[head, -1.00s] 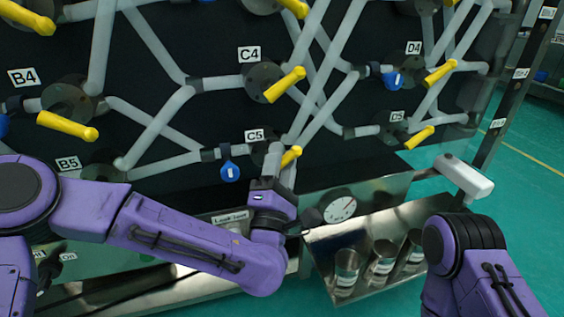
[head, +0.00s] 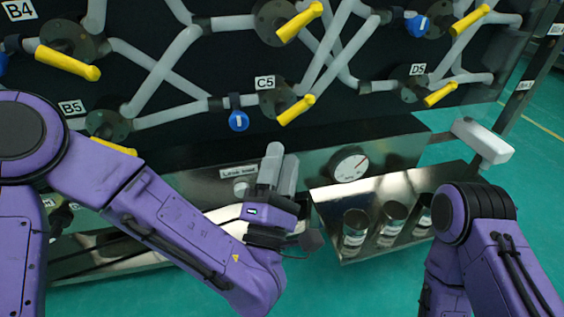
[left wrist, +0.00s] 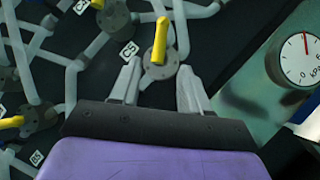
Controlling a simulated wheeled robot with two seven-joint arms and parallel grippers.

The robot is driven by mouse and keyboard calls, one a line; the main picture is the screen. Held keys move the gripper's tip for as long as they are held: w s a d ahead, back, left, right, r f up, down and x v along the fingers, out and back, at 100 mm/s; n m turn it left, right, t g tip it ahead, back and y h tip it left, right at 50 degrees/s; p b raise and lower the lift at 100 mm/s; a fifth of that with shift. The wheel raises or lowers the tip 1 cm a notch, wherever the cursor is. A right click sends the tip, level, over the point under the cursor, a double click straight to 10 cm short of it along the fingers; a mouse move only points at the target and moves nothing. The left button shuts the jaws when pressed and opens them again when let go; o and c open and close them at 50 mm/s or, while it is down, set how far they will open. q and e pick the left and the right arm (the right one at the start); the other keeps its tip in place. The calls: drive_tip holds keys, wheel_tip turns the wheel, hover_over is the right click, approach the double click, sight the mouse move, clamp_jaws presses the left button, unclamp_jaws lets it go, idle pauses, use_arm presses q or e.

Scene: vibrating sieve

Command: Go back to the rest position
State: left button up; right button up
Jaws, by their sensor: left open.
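My left gripper (head: 277,168) is in front of the lower edge of the panel, below the valve labelled C5. In the left wrist view its two grey fingers (left wrist: 158,88) stand apart with nothing between them. The yellow C5 handle (head: 297,109) is beyond the fingertips and apart from them; it also shows in the left wrist view (left wrist: 160,42). My right arm (head: 485,240) comes in at the lower right, and its gripper is out of the picture.
A pressure gauge (head: 348,164) sits right of my left gripper. A metal tray (head: 322,201) with several metal cups (head: 391,222) is below it. A white box (head: 482,141) juts out at right.

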use_arm(q)
wheel_tip(320, 180, down, 18)
drive_tip(key=a+m+g+h, duration=0.1)
drive_tip(key=m+g+h, duration=0.1)
drive_tip(key=m+g, duration=0.75)
drive_tip(key=s+a+f+m+g+y, duration=0.1)
drive_tip(key=s+a+f+m+y, duration=0.15)
drive_tip(key=f, duration=0.35)
drive_tip(key=s+a+f+m+g+y, duration=0.1)
drive_tip(key=a+f+g, duration=0.1)
drive_tip(key=a+f, duration=0.3)
drive_tip(key=s+a+f+m+g+y, duration=0.1)
drive_tip(key=s+a+f+g+y, duration=0.6)
drive_tip(key=s+a+f, duration=1.05)
wheel_tip(320, 180, up, 30)
drive_tip(key=s+a+p, duration=0.1)
drive_tip(key=p, duration=2.7)
drive_tip(key=shift+s+a+f+g+h, duration=0.25)
drive_tip(key=shift+s+g+h, duration=0.1)
drive_tip(key=shift+s+h, duration=0.1)
